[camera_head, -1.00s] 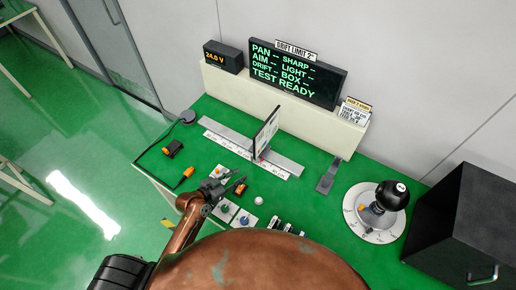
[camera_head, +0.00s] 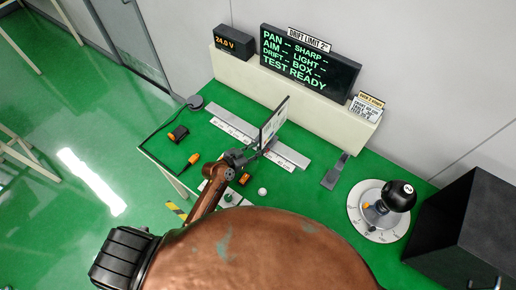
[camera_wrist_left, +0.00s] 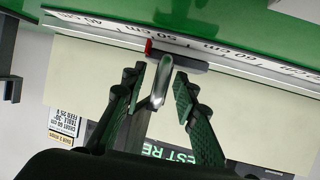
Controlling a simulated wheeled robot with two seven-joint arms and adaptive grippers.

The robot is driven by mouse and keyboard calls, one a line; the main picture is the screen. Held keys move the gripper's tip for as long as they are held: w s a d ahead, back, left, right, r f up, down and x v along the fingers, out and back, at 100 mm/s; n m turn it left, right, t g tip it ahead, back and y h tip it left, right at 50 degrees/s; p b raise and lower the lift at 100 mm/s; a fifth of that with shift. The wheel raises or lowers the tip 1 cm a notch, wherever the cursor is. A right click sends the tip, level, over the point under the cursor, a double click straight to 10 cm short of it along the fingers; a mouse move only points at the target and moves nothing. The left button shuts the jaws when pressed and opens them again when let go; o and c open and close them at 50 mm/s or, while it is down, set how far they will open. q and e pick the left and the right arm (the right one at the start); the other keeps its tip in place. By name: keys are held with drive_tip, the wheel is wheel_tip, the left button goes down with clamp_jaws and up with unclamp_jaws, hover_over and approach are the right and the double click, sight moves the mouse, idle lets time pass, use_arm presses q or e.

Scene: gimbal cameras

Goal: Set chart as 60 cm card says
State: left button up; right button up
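The chart (camera_head: 274,119) is a thin upright panel on a carriage on the white-scaled rail (camera_head: 293,153). In the left wrist view the chart (camera_wrist_left: 160,82) shows nearly edge-on, and the carriage (camera_wrist_left: 185,57) has a red pointer (camera_wrist_left: 149,47) close to the 50 cm label. My left gripper (camera_head: 244,155) is at the chart's near side. Its fingers (camera_wrist_left: 160,75) are open, one on each side of the chart's edge, with gaps visible. The card (camera_head: 366,110) stands on the cream ledge; in the wrist view the card (camera_wrist_left: 63,125) reads chart 60 cm. My right gripper is out of view.
A black display (camera_head: 309,60) reads TEST READY above the cream ledge (camera_head: 300,98). A round dial with a black-topped gimbal (camera_head: 398,196) and a black box (camera_head: 465,225) stand at the right. Small controls and a white ball (camera_head: 262,191) lie in front of the rail.

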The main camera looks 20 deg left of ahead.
use_arm(q)
clamp_jaws()
idle(0.3)
drive_tip(key=shift+a, duration=0.1)
idle(0.4)
